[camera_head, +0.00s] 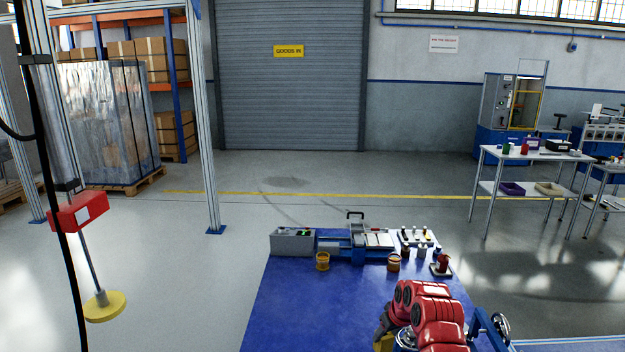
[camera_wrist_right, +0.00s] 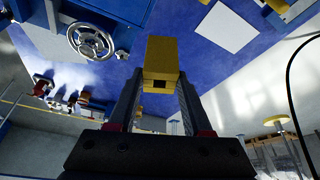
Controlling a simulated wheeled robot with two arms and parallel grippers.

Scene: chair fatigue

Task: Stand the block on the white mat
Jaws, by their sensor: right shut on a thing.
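My right gripper (camera_wrist_right: 161,84) is shut on a yellow block (camera_wrist_right: 163,55), which sits between its two fingertips in the right wrist view. The block's end face shows a dark opening. In the head view, the red right arm reaches over the blue table, and a small part of the yellow block (camera_head: 384,343) shows at the bottom edge; the rest is cut off or hidden by the arm. The white mat (camera_wrist_right: 226,27) lies flat on the blue surface in the right wrist view, apart from the block. I do not see the mat in the head view. My left gripper is not in view.
The blue table (camera_head: 300,305) is clear at front left. A blue machine with a handwheel (camera_wrist_right: 92,40) stands close to the right arm.

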